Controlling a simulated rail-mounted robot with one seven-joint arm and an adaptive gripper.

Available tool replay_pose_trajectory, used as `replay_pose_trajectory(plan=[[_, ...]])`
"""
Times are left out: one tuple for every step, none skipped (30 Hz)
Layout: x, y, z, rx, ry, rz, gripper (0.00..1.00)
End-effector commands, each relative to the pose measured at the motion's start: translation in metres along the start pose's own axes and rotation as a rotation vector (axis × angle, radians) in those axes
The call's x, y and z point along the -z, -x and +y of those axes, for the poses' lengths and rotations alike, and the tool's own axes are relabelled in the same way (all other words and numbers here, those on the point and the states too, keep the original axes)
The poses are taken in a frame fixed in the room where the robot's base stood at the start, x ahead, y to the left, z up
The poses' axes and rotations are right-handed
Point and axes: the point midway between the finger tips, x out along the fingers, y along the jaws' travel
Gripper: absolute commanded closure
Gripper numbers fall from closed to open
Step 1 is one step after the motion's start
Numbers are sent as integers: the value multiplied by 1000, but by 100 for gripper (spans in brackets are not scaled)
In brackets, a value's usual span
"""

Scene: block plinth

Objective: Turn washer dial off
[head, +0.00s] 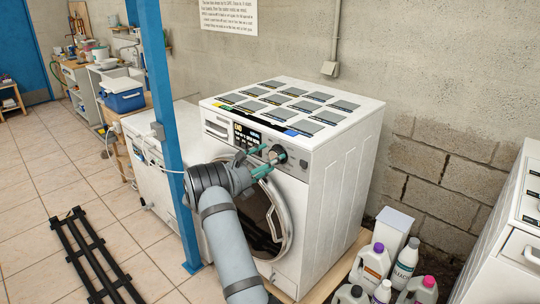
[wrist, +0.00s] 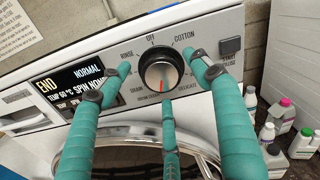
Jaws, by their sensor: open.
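The white washer (head: 335,165) stands against the block wall, with its round door below the control panel. Its dial (head: 277,153) is on the panel's right part and is partly behind my fingers in the head view. In the wrist view the dial (wrist: 158,68) is silver with a dark rim, and its red mark points down. OFF is printed above it, with COTTON to the upper right and RINSE to the upper left. My gripper (head: 262,160) is open, its teal fingers spread left, right and below the dial. I cannot tell whether any finger touches it.
A lit display (wrist: 78,82) reading END is left of the dial, and a small button (wrist: 230,46) is to its right. Bottles (head: 376,262) stand on the floor right of the washer. A blue post (head: 166,130) rises left of my arm. Another white appliance (head: 520,220) is at far right.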

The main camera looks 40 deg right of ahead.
Motion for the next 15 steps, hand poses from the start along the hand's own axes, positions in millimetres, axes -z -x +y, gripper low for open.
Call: replay_pose_trajectory(plan=[[-1, -4, -1, 1, 0, 1, 37], [0, -5, -1, 0, 0, 0, 37], [0, -6, 0, 0, 0, 0, 37], [0, -7, 0, 0, 0, 0, 37], [0, -7, 0, 0, 0, 0, 37], [0, -8, 0, 0, 0, 0, 37], [0, -8, 0, 0, 0, 0, 37], [0, -8, 0, 0, -1, 0, 37], [0, -8, 0, 0, -1, 0, 37], [0, -8, 0, 0, -1, 0, 37], [0, -8, 0, 0, -1, 0, 37], [0, -7, 0, 0, -1, 0, 38], [0, -7, 0, 0, -1, 0, 40], [0, -7, 0, 0, -1, 0, 42], [0, -7, 0, 0, -1, 0, 44]])
